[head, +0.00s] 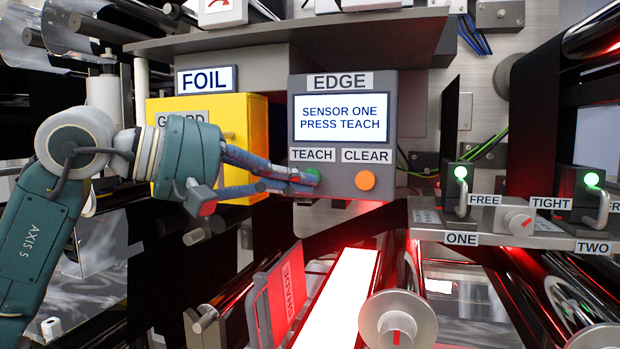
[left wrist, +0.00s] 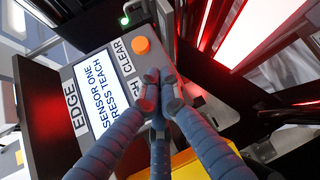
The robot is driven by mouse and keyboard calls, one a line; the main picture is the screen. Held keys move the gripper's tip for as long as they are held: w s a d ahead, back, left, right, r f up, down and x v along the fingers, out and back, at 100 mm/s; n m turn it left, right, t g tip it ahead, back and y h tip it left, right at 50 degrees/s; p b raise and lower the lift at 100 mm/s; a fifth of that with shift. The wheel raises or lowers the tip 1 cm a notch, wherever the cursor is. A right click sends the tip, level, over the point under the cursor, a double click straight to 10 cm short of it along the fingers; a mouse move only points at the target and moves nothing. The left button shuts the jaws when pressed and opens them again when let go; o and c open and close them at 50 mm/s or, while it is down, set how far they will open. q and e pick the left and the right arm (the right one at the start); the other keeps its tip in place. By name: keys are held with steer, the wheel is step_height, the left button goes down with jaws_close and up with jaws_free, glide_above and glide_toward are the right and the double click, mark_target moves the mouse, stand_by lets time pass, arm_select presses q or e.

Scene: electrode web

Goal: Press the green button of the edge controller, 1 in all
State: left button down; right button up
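The edge controller (head: 344,86) is a grey box under an EDGE label. Its screen (head: 340,118) reads "SENSOR ONE PRESS TEACH". The green button (head: 314,174) sits under the TEACH label, partly covered by my fingers. The orange button (head: 365,180) is to its right under CLEAR. My left gripper (head: 304,183) has its fingers drawn together and empty, tips at the green button; I cannot tell whether they touch it. In the left wrist view the fingertips (left wrist: 160,88) hide the green button, and the orange button (left wrist: 141,45) shows beyond them. My right gripper is not in view.
A yellow guard box (head: 258,130) stands left of the controller, behind my left gripper. A shelf (head: 300,36) overhangs above. Rollers and a bright strip (head: 345,290) lie below.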

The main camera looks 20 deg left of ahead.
arm_select(q)
steer(key=shift+w, duration=0.35)
steer(key=shift+w+p, duration=0.3)
steer(key=shift+w, duration=0.05)
stand_by(0.6)
steer(key=shift+s, duration=0.15)
steer(key=shift+s+b, duration=0.3)
steer(key=shift+s, duration=0.35)
steer(key=s+b, duration=0.1)
steer(key=s, duration=0.4)
stand_by(0.4)
stand_by(0.4)
